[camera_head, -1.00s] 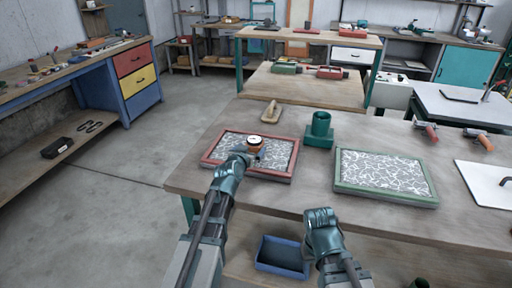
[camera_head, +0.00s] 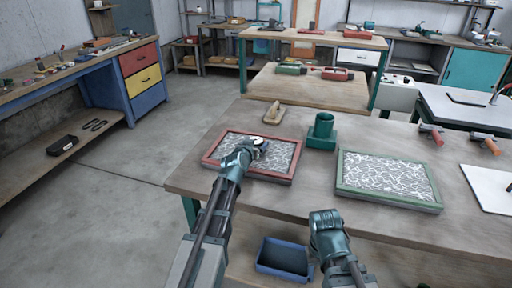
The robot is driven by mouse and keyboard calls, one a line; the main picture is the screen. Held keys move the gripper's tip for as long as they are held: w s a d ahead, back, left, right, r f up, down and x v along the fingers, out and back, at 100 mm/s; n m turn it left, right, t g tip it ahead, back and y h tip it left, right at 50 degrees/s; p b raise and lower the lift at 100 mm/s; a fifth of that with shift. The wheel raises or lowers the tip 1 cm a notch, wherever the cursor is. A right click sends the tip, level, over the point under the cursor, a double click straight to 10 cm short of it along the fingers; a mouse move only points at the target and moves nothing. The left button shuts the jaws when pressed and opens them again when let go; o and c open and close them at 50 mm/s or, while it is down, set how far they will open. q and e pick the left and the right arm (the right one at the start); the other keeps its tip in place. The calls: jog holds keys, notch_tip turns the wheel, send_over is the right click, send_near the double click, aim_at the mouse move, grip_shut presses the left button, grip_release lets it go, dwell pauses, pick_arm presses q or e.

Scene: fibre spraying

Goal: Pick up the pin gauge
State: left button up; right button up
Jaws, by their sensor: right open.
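The pin gauge (camera_head: 260,142), a small round piece with a pale face, is at the red-framed panel (camera_head: 208,158) on the workbench. My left gripper (camera_head: 250,150) is right at the gauge and covers most of it. The fingers are too small and overlapped to tell whether they are closed on it, or whether the gauge still touches the panel. My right gripper (camera_head: 324,217) is open and empty at the bench's front edge, above and right of a blue bin.
A green-framed panel (camera_head: 388,205) lies to the right. A green cup-like holder (camera_head: 322,131) and a wooden-handled tool (camera_head: 274,112) stand behind the red frame. The blue bin (camera_head: 284,259) is below the bench front. Orange-and-grey tools (camera_head: 484,143) lie far right.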

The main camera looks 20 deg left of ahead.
pick_arm(q)
grip_shut()
jog(key=shift+r, duration=0.15)
pick_arm(e)
jog(key=shift+r, duration=0.1)
